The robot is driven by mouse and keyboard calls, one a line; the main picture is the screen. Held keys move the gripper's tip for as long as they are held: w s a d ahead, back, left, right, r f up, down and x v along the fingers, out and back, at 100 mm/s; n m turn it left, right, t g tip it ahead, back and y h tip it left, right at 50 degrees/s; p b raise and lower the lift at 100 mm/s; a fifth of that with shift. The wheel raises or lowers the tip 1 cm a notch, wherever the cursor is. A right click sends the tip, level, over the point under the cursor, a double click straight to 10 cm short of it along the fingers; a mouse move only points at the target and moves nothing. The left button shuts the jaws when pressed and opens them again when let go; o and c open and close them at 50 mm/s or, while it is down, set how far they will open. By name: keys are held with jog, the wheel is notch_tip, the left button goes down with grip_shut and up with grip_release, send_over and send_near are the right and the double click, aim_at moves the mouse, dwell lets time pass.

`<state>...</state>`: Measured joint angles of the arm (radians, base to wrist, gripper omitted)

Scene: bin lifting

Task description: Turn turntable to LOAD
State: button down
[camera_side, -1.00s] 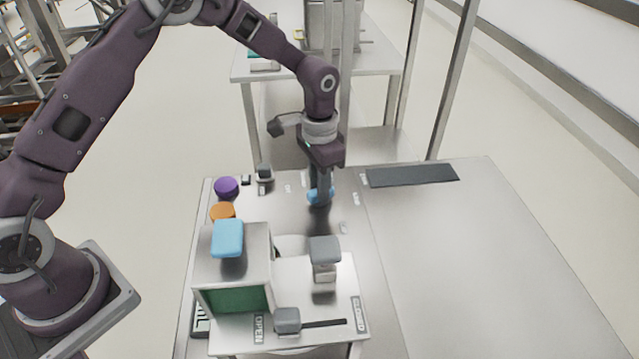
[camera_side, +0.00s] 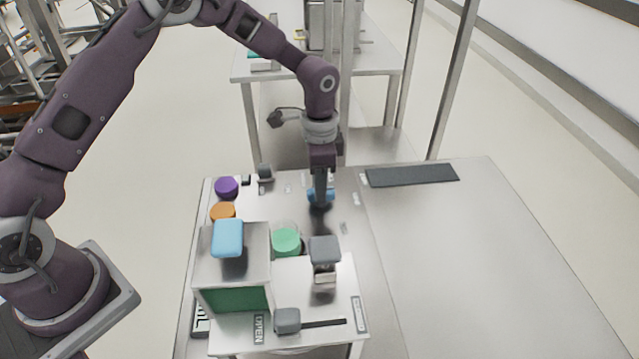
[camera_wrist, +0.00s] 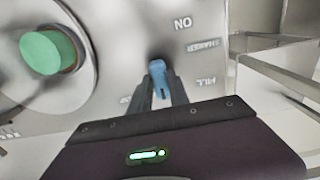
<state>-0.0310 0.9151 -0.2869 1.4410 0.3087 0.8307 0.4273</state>
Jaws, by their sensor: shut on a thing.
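My gripper (camera_side: 320,200) points down at the back of the steel table and is shut on a blue knob (camera_side: 330,193). In the wrist view the knob (camera_wrist: 158,68) sits between the fingertips of my gripper (camera_wrist: 162,84). In the side view the green cylinder (camera_side: 286,241) is beside the box, which hides part of the disc. I cannot make out a LOAD label.
A metal box (camera_side: 205,262) with a light-blue top handle (camera_side: 228,238) and green front stands in front. Grey handles (camera_side: 324,249) and (camera_side: 287,320) are near it, the latter at a slot marked OPEN. Purple (camera_side: 227,187) and orange (camera_side: 223,211) knobs are left.

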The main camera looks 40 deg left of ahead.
jog(key=c, duration=1.2)
grip_release()
jog(key=shift+c, duration=0.2)
notch_tip(320, 180, up, 7)
jog(key=shift+r, duration=0.1)
jog(key=shift+r, duration=0.1)
jog(key=s+a+r+n+t, duration=0.1)
jog(key=s+a+r+n, duration=0.1)
jog(key=s+r, duration=0.5)
jog(key=s+a+r+n+t, duration=0.1)
jog(key=s+a+r+n, duration=0.1)
jog(key=s+r, duration=0.45)
jog(key=s+a+r+n+t, duration=0.1)
jog(key=s+n, duration=0.1)
jog(key=s, duration=0.6)
jog(key=s+r+n+t, duration=0.1)
jog(key=s+n+t, duration=0.1)
jog(key=s, duration=0.7)
jog(key=shift+s+a+r+n+t, duration=0.15)
jog(key=shift+a+r+n+t, duration=0.2)
jog(key=shift+n, duration=0.15)
